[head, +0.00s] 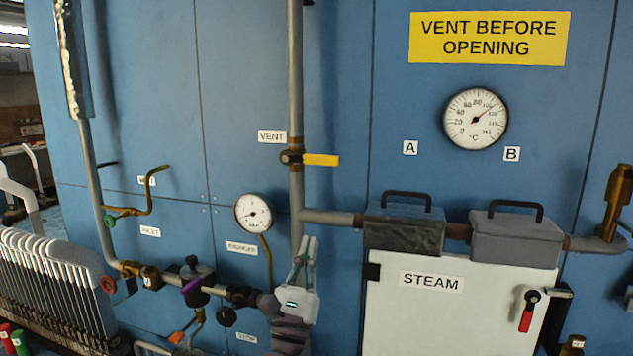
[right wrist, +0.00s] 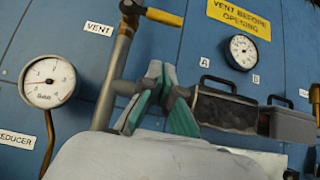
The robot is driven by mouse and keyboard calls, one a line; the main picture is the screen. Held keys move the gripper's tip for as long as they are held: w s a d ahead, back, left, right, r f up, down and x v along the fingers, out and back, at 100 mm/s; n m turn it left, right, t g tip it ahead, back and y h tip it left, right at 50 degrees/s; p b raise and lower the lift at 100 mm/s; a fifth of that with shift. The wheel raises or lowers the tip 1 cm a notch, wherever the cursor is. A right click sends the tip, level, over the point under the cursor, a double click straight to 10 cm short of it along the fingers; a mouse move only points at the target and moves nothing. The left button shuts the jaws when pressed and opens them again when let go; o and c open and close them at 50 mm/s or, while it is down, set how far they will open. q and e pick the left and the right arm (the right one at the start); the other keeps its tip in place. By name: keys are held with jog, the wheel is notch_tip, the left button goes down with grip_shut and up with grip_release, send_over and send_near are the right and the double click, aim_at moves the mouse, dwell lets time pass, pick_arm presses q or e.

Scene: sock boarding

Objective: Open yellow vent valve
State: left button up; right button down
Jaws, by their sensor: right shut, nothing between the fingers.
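The yellow vent valve handle (head: 321,160) sticks out to the right, level and crosswise to the vertical grey pipe (head: 296,95), beside the VENT label (head: 272,136). In the right wrist view the handle (right wrist: 165,17) shows at the top. My right gripper (head: 305,246) is below the valve, in front of the pipe, pointing up. Its fingers are shut and empty, and they also show in the right wrist view (right wrist: 160,85). The gripper is apart from the handle. My left gripper is not in view.
A branch pipe (head: 330,217) runs right from the vertical pipe to two grey handled boxes (head: 403,232) above the white STEAM door (head: 450,310). A pressure gauge (head: 253,213) is left of the pipe. The panel right of the yellow handle is clear.

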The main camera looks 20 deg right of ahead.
aim_at(309, 159)
jog(key=s+a+r+p+x, duration=0.1)
jog(key=r+p+x, duration=0.1)
jog(key=p+x, duration=0.6)
jog(key=x, duration=0.4)
jog(key=shift+r, duration=0.25)
jog(key=shift+d, duration=0.15)
jog(key=shift+n, duration=0.4)
